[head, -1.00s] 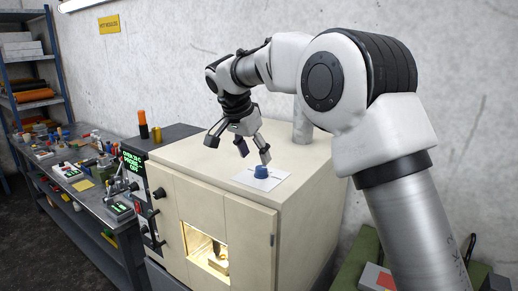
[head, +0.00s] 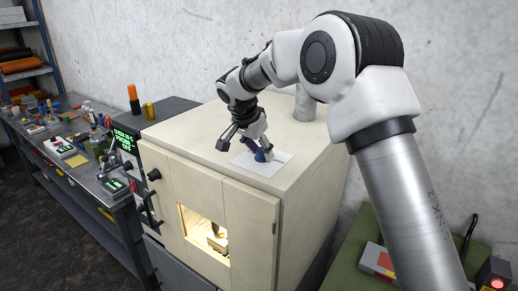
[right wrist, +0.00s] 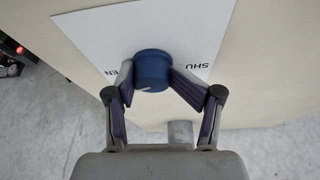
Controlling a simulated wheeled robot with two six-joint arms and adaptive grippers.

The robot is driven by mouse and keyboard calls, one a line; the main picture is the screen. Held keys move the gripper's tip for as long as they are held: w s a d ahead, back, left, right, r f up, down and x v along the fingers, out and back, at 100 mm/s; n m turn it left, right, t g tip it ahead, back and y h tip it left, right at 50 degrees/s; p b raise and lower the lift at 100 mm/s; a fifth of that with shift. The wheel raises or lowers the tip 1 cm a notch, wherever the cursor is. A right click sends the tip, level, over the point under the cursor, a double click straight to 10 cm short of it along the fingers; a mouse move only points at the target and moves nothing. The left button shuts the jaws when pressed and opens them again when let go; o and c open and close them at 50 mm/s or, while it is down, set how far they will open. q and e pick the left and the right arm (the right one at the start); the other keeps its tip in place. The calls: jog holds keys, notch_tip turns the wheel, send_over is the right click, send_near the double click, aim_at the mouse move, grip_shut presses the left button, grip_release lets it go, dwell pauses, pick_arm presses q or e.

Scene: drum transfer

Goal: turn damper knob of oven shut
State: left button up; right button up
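The blue damper knob (head: 259,155) stands on a white card (head: 275,163) on top of the cream oven (head: 190,135). In the right wrist view the knob (right wrist: 152,68) has a short pale mark on its near edge. The card (right wrist: 110,40) carries lettering, partly covered by the fingers: "EN" left of the knob and "SHU" right of it. My right gripper (head: 254,150) is down at the knob. In the right wrist view its fingertips (right wrist: 152,75) lie against the knob's two sides, shut on it. My left gripper is not in view.
A grey pipe (head: 305,103) rises from the oven top behind my right gripper. The oven front has a lit window (head: 203,235) and a dark control panel (head: 128,150). A cluttered workbench (head: 85,190) stands at left, a green surface (head: 350,255) at right.

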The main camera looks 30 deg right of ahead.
jog(key=shift+s+r, duration=0.2)
jog(key=c, duration=0.5)
jog(key=shift+s+r, duration=0.1)
jog(key=shift+s, duration=0.2)
jog(key=shift+c, duration=1)
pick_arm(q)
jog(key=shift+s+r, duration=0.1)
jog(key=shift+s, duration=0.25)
